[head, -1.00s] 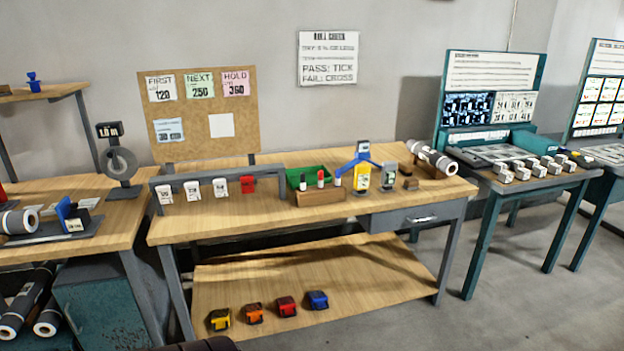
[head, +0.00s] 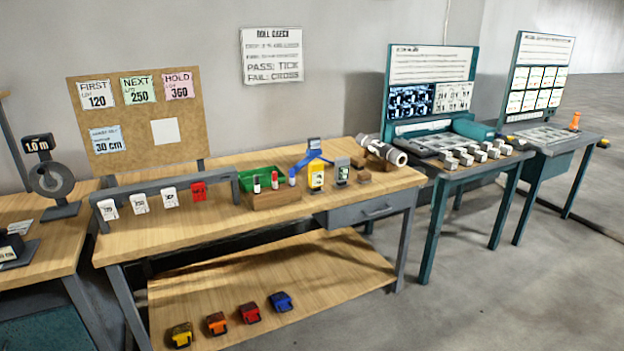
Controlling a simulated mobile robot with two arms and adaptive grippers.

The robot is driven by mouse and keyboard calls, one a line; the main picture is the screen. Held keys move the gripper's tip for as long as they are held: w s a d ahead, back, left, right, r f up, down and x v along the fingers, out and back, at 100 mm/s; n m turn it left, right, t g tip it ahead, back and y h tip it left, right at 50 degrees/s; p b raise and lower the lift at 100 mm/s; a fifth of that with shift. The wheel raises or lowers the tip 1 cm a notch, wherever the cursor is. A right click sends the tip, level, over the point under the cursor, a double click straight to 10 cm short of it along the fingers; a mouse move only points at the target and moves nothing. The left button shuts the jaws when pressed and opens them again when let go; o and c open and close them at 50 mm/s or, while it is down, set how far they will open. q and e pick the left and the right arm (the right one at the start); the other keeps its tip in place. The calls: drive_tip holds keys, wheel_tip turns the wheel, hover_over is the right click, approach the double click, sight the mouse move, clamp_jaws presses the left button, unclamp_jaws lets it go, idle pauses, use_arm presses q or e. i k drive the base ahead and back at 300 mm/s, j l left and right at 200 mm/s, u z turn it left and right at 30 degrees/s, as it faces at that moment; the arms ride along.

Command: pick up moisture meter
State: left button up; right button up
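A yellow device with a white label (head: 316,177) stands upright on the wooden workbench, right of the middle. A small grey device with a dark face (head: 342,171) stands just right of it. I cannot tell for certain which of the two is the moisture meter. A blue arched piece (head: 311,157) rises behind and above the yellow device. Neither of my grippers is in view.
A wooden block with markers (head: 275,198) and a green bin (head: 262,180) are left of the devices. Several tape measures (head: 249,313) sit on the lower shelf. Floor (head: 440,310) is clear at front right.

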sight(315, 169)
drive_tip(key=z, duration=3.85)
drive_tip(key=u, duration=3.85)
drive_tip(key=i+u, duration=0.2)
drive_tip(key=i, duration=0.3)
drive_tip(key=i+l+u, duration=0.2)
drive_tip(key=i, duration=0.3)
drive_tip(key=i+u, duration=0.15)
drive_tip(key=i, duration=0.35)
